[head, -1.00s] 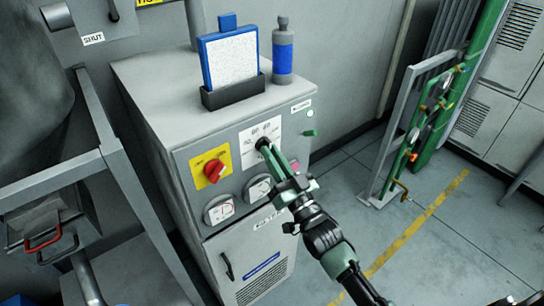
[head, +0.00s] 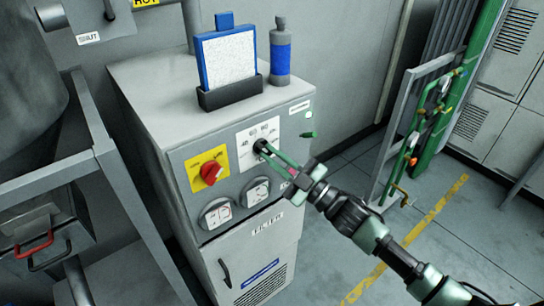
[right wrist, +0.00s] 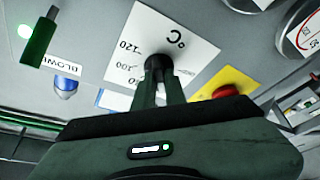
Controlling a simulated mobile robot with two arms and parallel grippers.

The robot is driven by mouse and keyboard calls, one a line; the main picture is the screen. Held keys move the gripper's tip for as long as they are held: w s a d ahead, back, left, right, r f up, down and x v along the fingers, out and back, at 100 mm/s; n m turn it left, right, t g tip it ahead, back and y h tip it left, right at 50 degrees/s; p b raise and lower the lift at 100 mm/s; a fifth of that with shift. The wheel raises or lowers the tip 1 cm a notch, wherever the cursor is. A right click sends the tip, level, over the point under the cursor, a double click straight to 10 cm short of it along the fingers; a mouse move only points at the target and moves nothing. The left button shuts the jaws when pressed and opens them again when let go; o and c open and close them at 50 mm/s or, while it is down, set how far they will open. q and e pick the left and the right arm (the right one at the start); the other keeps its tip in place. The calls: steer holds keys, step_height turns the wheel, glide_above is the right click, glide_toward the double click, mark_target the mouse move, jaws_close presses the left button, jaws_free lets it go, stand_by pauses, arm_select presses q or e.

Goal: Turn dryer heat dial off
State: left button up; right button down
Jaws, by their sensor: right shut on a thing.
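The dryer (head: 150,95) is a grey cabinet with a sloped control panel. Its heat dial (head: 258,146) is a small black knob on a white plate with temperature numbers. My right gripper (head: 265,151) reaches in from the lower right, with its fingers at the dial. In the right wrist view the gripper (right wrist: 158,80) is shut on the black dial (right wrist: 157,62), in front of the plate (right wrist: 185,35) marked °C. The fingers hide part of the dial, and I cannot tell where it points. My left gripper is not in view.
A red knob on a yellow plate (head: 222,157) and two gauges (head: 216,213) sit near the dial. A green lever (head: 308,134) is at the panel's right. A blue-framed filter (head: 228,58) and a blue bottle (head: 280,58) stand on top.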

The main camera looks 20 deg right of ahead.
steer(key=n, duration=0.2)
steer(key=n+g, duration=0.1)
steer(key=shift+d+r+n+g+y, duration=0.1)
steer(key=shift+r+n+g+y, duration=0.05)
steer(key=shift+n+g+y, duration=0.2)
steer(key=n+g+p, duration=0.1)
steer(key=n, duration=0.2)
steer(key=shift+r+p, duration=0.15)
steer(key=shift+p, duration=0.15)
steer(key=n+g+p, duration=0.1)
steer(key=n+p, duration=0.1)
steer(key=n, duration=0.1)
steer(key=shift+r+n, duration=0.15)
steer(key=shift+n, duration=0.1)
steer(key=shift+n+g+h+p, duration=0.6)
steer(key=shift+n+p, duration=0.65)
steer(key=shift+n, duration=0.25)
steer(key=c, duration=1.5)
jaws_free()
steer(key=shift+o, duration=0.2)
